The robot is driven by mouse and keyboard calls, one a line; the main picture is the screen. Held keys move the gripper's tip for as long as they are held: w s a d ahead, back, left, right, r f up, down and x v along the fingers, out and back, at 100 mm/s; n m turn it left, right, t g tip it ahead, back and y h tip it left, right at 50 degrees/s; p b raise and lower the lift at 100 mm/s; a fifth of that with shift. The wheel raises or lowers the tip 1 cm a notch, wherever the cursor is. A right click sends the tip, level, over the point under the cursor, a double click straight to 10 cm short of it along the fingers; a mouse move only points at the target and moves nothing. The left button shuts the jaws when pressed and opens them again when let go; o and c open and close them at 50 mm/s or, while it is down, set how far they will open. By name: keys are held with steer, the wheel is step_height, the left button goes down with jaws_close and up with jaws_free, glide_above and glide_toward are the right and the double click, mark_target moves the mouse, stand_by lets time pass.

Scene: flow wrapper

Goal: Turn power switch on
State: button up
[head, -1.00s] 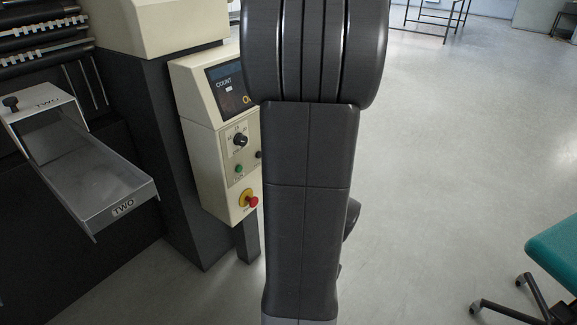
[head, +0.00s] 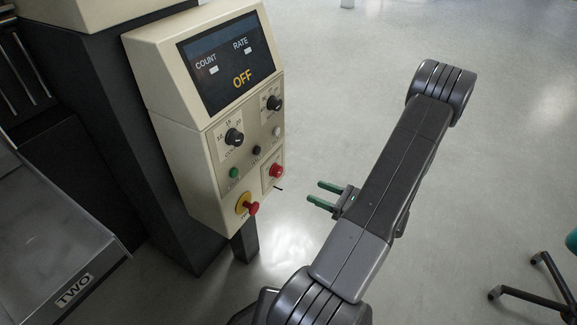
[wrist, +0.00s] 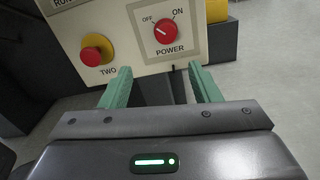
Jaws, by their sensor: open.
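The power switch is a red rotary knob (wrist: 165,31) on a white plate marked OFF, ON and POWER, at the panel's lower right. Its white pointer is turned toward OFF. In the head view the red knob (head: 276,171) sits at the lower right of the cream control box (head: 180,150), whose display (head: 228,62) reads OFF. My gripper (head: 322,195) is open and empty, to the right of the panel and apart from it. In the wrist view its green fingers (wrist: 160,88) are spread below the knob, with nothing between them.
A red mushroom button on a yellow base (head: 246,204) sits left of the power switch, marked TWO in the wrist view. Other dials (head: 234,138) and small buttons are above. A metal tray (head: 50,250) stands at left, a chair (head: 540,275) at right. Floor between is clear.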

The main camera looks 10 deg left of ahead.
mark_target(280, 173)
steer(key=b+x, duration=0.1)
steer(key=x, duration=0.3)
steer(key=b+x, duration=0.1)
steer(key=x, duration=0.4)
steer(key=w+b+x, duration=0.1)
steer(key=x, duration=0.3)
steer(key=shift+w+a, duration=0.1)
steer(key=shift+a, duration=0.1)
steer(key=c, duration=1)
